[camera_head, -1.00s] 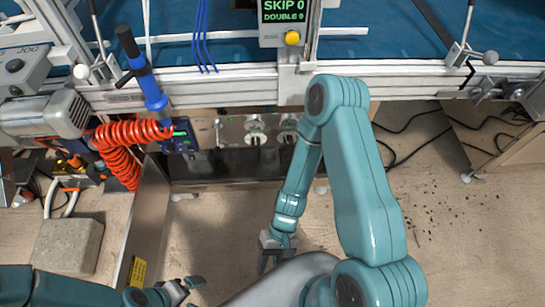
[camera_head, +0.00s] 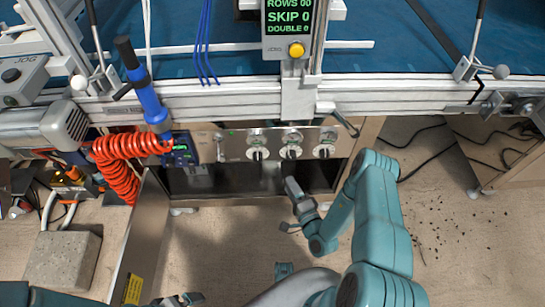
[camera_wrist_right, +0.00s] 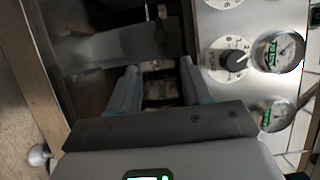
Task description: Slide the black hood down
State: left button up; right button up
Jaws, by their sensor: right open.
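Below the steel control panel is a dark recessed band (camera_head: 235,180) in the head view, where the black hood may be; I cannot clearly make out its outline. In the right wrist view a dark flat piece (camera_wrist_right: 150,38) crosses the opening beyond my fingers and may be the hood. My right gripper (camera_head: 286,206) is open and empty in front of this opening, under the panel. Its two separated fingers also show in the wrist view (camera_wrist_right: 160,72), with the dark interior between them. My left gripper (camera_head: 187,299) is only partly in view at the bottom edge.
The steel panel (camera_head: 270,145) carries several black knobs and gauges just above the right gripper. A metal side plate (camera_head: 135,235) stands at the left, near the red coiled hose (camera_head: 117,165). A concrete block (camera_head: 62,260) lies on the floor farther left.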

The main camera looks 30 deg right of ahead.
jog(key=shift+w+d+b, duration=0.35)
jog(key=shift+w+b, duration=0.25)
jog(key=shift+w, duration=1.8)
jog(key=shift+w+d+b, duration=0.35)
jog(key=shift+w+b, duration=0.2)
jog(key=shift+w, duration=1.8)
jog(key=shift+w+d+b, duration=0.35)
jog(key=shift+w+b, duration=0.25)
jog(key=shift+w, duration=1.8)
